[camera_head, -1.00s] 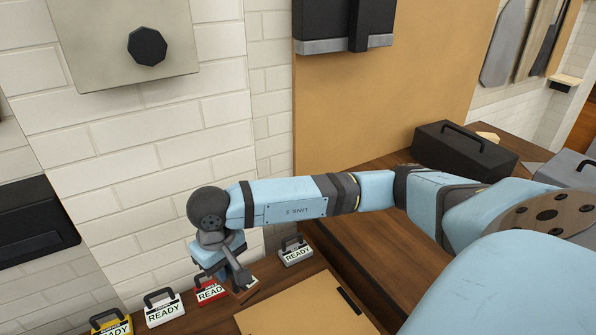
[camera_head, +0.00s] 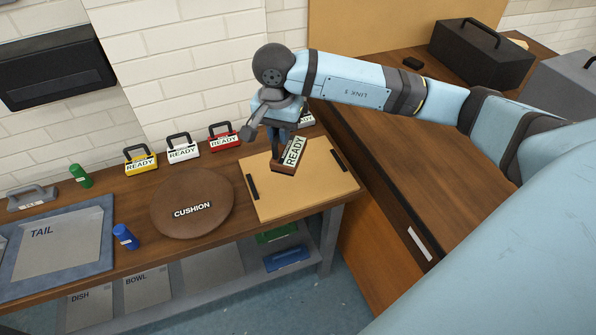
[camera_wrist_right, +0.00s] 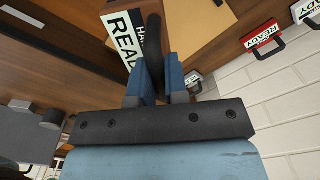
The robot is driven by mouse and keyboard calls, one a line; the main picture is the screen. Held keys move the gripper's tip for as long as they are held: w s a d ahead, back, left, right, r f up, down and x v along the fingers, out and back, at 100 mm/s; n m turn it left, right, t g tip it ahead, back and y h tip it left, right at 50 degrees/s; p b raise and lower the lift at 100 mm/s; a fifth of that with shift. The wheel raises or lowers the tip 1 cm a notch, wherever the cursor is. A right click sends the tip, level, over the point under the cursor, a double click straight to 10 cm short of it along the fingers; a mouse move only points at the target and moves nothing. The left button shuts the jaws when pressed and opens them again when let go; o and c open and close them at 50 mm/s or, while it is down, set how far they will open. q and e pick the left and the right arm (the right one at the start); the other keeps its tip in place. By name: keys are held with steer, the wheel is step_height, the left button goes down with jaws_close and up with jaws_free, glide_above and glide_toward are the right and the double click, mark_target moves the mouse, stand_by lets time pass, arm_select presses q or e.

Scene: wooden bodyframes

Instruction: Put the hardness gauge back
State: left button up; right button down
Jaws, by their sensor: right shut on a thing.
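My right gripper (camera_head: 283,133) is shut on the black handle of a brown block, which I take for the hardness gauge (camera_head: 281,168). The gauge has a white READY label and is over the tan board (camera_head: 256,204); I cannot tell if it touches the board. In the right wrist view the blue fingers (camera_wrist_right: 163,82) close around the black handle, and the gauge's label (camera_wrist_right: 126,38) reads "HA…" and READY. My left gripper is not in view.
Yellow (camera_head: 140,161), white (camera_head: 183,149) and red (camera_head: 224,137) READY gauges stand along the wall; another (camera_head: 307,119) is partly hidden behind my gripper. A round CUSHION pad (camera_head: 170,217), green cylinder (camera_head: 80,175), blue cylinder (camera_head: 125,237) and TAIL panel (camera_head: 90,258) lie left.

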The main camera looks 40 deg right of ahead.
steer(key=w+d+m+b, duration=0.3)
steer(key=d+m+b, duration=0.15)
steer(key=m, duration=0.75)
steer(key=w+d+m+b, duration=0.4)
steer(key=d+m, duration=0.2)
steer(key=m, duration=0.5)
steer(key=shift+m, duration=0.3)
steer(key=f, duration=1.8)
steer(key=shift+s+f, duration=0.2)
steer(key=shift+s, duration=0.05)
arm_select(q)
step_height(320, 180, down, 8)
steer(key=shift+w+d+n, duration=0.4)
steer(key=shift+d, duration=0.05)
arm_select(e)
steer(key=shift+f, duration=0.3)
steer(key=shift+f, duration=0.2)
steer(key=c, duration=1.3)
jaws_free()
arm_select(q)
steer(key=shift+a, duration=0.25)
arm_select(e)
steer(key=shift+o, duration=0.8)
